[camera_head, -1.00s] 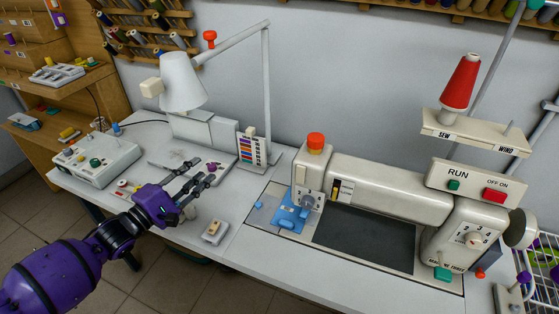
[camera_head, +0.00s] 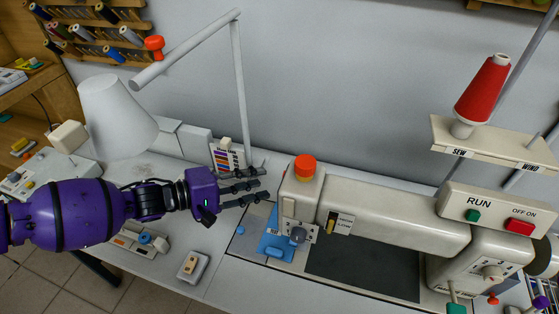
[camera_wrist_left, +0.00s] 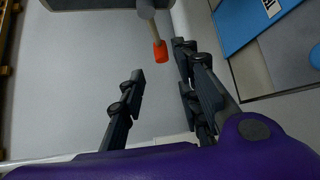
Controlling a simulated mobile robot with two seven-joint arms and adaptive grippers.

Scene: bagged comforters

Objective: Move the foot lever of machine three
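The sewing machine (camera_head: 395,212) stands on the white table, with its head (camera_head: 300,200) at the left end. In the left wrist view, a short lever with an orange-red tip (camera_wrist_left: 160,50) sticks out from a grey part at the top. It looks like the foot lever; the head camera does not show it. My left gripper (camera_head: 262,186) is just left of the machine head, above the table. In the left wrist view, its fingers (camera_wrist_left: 160,78) are apart and empty, with the red tip in line with the gap. I cannot tell whether they touch it. My right gripper is out of view.
A blue presser plate (camera_head: 276,240) lies below the machine head; blue also shows in the left wrist view (camera_wrist_left: 245,20). A white lamp (camera_head: 115,115) stands behind my left arm. A colour card (camera_head: 226,157) stands behind the gripper. A small switch box (camera_head: 193,267) lies in front.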

